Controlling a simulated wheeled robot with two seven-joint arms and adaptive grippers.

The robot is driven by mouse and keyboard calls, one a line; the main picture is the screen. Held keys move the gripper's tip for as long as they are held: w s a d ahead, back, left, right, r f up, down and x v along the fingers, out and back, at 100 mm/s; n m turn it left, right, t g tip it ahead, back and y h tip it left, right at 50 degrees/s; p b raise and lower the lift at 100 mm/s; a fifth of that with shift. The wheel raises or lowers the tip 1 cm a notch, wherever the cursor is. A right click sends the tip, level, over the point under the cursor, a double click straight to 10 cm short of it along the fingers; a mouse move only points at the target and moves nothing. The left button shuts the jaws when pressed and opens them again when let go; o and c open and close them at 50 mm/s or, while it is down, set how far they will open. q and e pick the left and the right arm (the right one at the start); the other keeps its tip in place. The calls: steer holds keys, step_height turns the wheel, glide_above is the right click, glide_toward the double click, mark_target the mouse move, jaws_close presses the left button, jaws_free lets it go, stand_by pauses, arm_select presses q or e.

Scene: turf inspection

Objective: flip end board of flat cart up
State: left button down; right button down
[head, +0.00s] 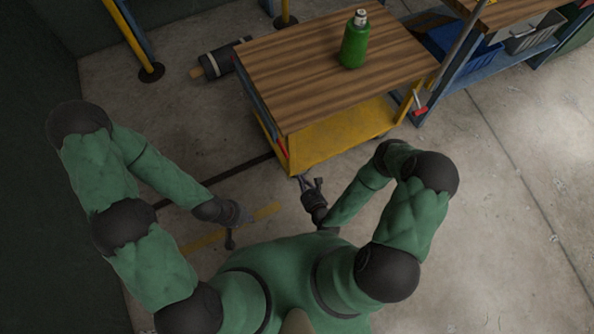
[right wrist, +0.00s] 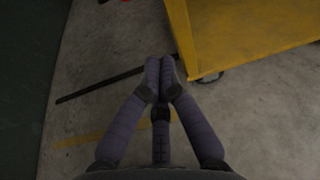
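The flat cart (head: 310,75) has a wooden top and yellow parts below it. A yellow panel (head: 345,135) at its near side sits below the edge of the top; whether this is the end board I cannot tell. It also shows in the right wrist view (right wrist: 245,35), with a dark caster under it. My right gripper (head: 311,182) is just in front of the cart's near left corner, low and apart from the panel.
A green bottle (head: 354,42) stands on the cart's top. Red parts (head: 282,147) show at its near left corner. A blue-framed shelf (head: 455,75) stands close on the right. A dark roll (head: 220,62) lies behind left. Floor at the left is mostly clear.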

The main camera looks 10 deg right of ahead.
steer(key=b+x, duration=0.3)
steer(key=x, duration=0.6)
steer(key=shift+a+r+b, duration=0.15)
steer(key=shift+a+r, duration=0.05)
steer(key=shift+r, duration=0.75)
steer(key=shift+a+r+b, duration=0.15)
steer(key=shift+a+r, duration=0.05)
steer(key=shift+r, duration=0.75)
step_height(320, 180, up, 11)
steer(key=p, duration=0.8)
steer(key=shift+w+p, duration=0.2)
steer(key=shift+p, duration=0.1)
steer(key=shift+f, duration=0.1)
